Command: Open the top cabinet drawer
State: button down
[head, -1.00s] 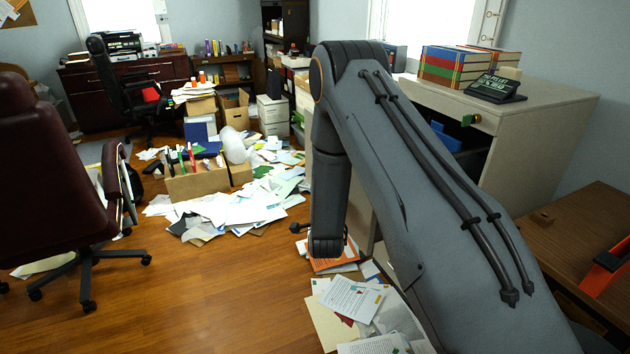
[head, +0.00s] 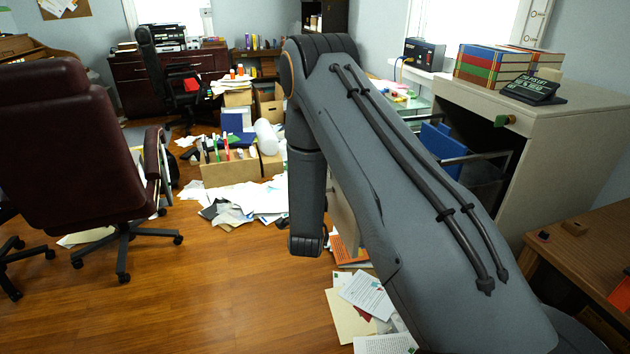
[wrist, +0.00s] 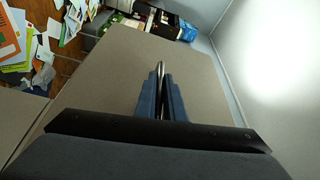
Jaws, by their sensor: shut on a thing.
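In the wrist view my gripper (wrist: 161,88) is closed, its two blue-grey fingers close together around a thin shiny bar (wrist: 160,70), which looks like a handle. Behind the fingers is a flat grey-beige panel (wrist: 110,75), apparently the cabinet. I cannot tell which drawer the bar belongs to or whether a gap has opened. In the head view my arm hides the gripper, and only a narrow beige strip, possibly the cabinet (head: 343,205), shows beside the arm.
A beige desk (head: 545,120) with books (head: 490,68) stands right, a blue chair (head: 440,140) beside it. A brown table (head: 590,245) is front right. A maroon chair (head: 75,150) stands left. Papers (head: 365,292) litter the floor. Open wood floor (head: 190,300) lies front left.

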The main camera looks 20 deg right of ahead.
jog(key=shift+r, duration=0.1)
jog(key=c, duration=1.8)
grip_release()
jog(key=shift+c, duration=0.2)
jog(key=b+v, duration=0.1)
jog(key=v, duration=0.7)
jog(key=shift+w, duration=0.1)
jog(key=s+a+r+n+g+y, duration=0.1)
jog(key=s+n+g, duration=0.4)
jog(key=s, duration=0.5)
jog(key=s+a+r+n+g+y, duration=0.1)
jog(key=s+r+n+g+y, duration=0.3)
jog(key=s, duration=0.7)
jog(key=s+a+r+n+g+y+p, duration=0.1)
jog(key=s+r+n+g+y, duration=0.1)
jog(key=s+n+g, duration=0.6)
jog(key=s+r+n, duration=0.1)
jog(key=s+n, duration=0.2)
jog(key=shift+s+a+r, duration=0.15)
jog(key=shift+s+a, duration=0.05)
